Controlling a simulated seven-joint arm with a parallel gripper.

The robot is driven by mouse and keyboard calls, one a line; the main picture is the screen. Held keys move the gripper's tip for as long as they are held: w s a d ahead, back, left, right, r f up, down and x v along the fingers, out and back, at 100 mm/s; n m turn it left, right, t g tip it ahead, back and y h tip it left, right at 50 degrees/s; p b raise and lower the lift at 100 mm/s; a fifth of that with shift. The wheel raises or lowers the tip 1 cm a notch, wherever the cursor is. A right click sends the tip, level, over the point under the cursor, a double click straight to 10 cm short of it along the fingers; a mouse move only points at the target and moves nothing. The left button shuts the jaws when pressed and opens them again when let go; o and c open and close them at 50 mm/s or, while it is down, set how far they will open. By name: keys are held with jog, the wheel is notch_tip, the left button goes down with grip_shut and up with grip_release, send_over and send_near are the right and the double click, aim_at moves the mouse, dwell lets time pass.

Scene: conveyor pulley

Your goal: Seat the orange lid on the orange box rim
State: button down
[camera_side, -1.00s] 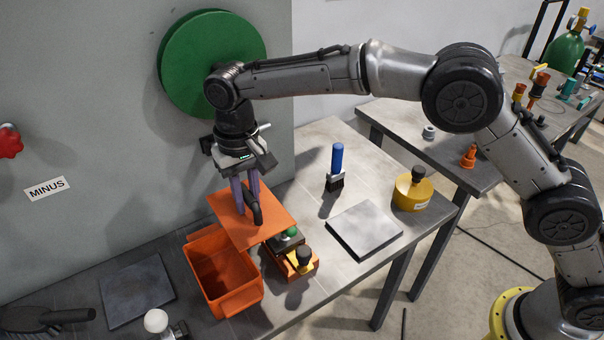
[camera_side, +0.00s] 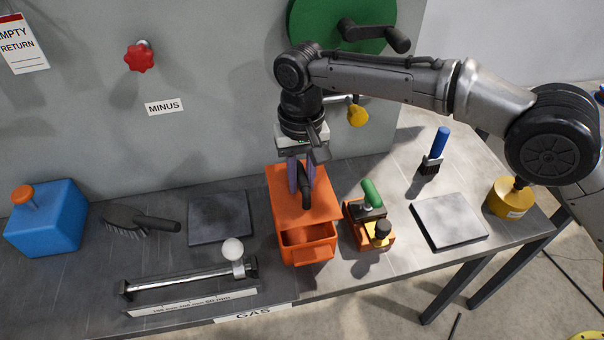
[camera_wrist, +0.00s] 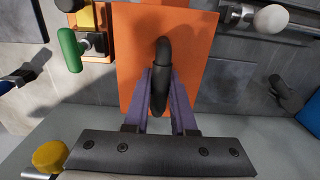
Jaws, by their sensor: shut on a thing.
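The orange lid (camera_side: 287,207) is a flat plate with a black handle (camera_side: 306,190). My gripper (camera_side: 301,178) is shut on this handle. The lid is over the back part of the open orange box (camera_side: 308,255), and the box's front part still shows open. I cannot tell whether the lid touches the rim. In the wrist view, the lid (camera_wrist: 195,50) fills the middle, with the handle (camera_wrist: 161,50) between the purple fingers of my gripper (camera_wrist: 160,92). The lid hides the box there.
Right of the box stands an orange block with a green-handled tool (camera_side: 371,195) and a yellow-and-black piece (camera_side: 379,233). A grey plate (camera_side: 225,217) lies to the left, near a rail with a white knob (camera_side: 233,249). The wall is close behind.

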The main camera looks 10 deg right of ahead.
jog(key=shift+f, duration=1.65)
jog(key=shift+f, duration=1.6)
dwell(2.9)
jog(key=c, duration=0.7)
grip_release()
jog(key=shift+o, duration=0.2)
notch_tip(320, 180, up, 14)
jog(key=shift+f, duration=0.1)
